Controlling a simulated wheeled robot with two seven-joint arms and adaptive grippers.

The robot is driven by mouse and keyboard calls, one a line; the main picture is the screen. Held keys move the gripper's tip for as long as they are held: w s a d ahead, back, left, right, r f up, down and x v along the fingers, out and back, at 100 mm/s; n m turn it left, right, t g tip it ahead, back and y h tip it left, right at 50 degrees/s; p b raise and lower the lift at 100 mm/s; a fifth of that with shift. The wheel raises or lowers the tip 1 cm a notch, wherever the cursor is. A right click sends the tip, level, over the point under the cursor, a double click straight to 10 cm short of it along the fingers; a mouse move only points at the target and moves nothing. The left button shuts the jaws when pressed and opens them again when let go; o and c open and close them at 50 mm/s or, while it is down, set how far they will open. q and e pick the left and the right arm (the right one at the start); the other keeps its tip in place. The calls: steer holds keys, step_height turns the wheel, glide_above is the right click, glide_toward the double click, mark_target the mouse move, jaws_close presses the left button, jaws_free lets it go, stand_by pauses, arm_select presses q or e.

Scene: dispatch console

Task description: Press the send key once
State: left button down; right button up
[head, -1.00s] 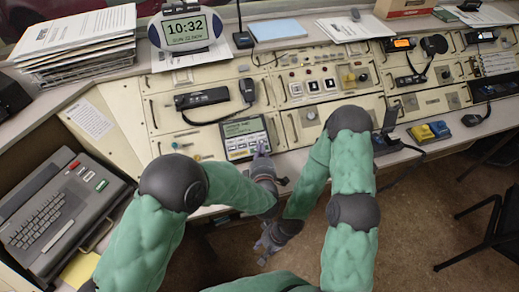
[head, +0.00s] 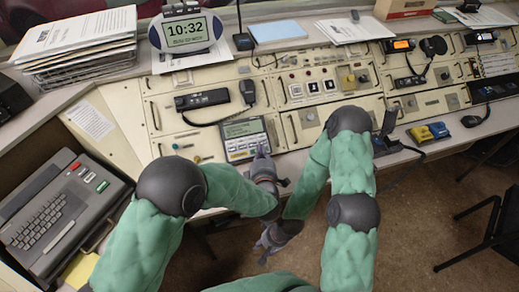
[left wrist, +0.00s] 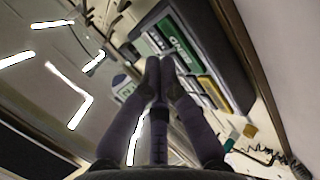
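The message terminal (head: 243,131) is a grey box with a greenish screen and rows of small keys, set in the console's front. In the left wrist view, the green send key (left wrist: 180,42) lies just beyond my fingertips, beside pale keys. My left gripper (head: 262,150) is at the terminal's lower right edge. Its fingers (left wrist: 160,60) are together, with nothing between them. Contact with a key cannot be made out. My right gripper (head: 262,244) hangs low in front of the console, away from the keys; its finger opening is unclear.
A handset (head: 203,99) and microphone lie above the terminal. A keyboard unit (head: 55,215) stands at the left. A joystick (head: 388,125) and yellow and blue blocks (head: 430,131) are at the right. Floor shows below the console.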

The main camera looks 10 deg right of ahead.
arm_select(q)
steer(key=s+r+p, duration=0.1)
steer(key=r+p, duration=0.1)
steer(key=s+r+p, duration=0.1)
steer(key=r, duration=0.1)
steer(key=shift+s+r, duration=0.1)
steer(key=shift+s, duration=0.25)
stand_by(0.3)
stand_by(0.8)
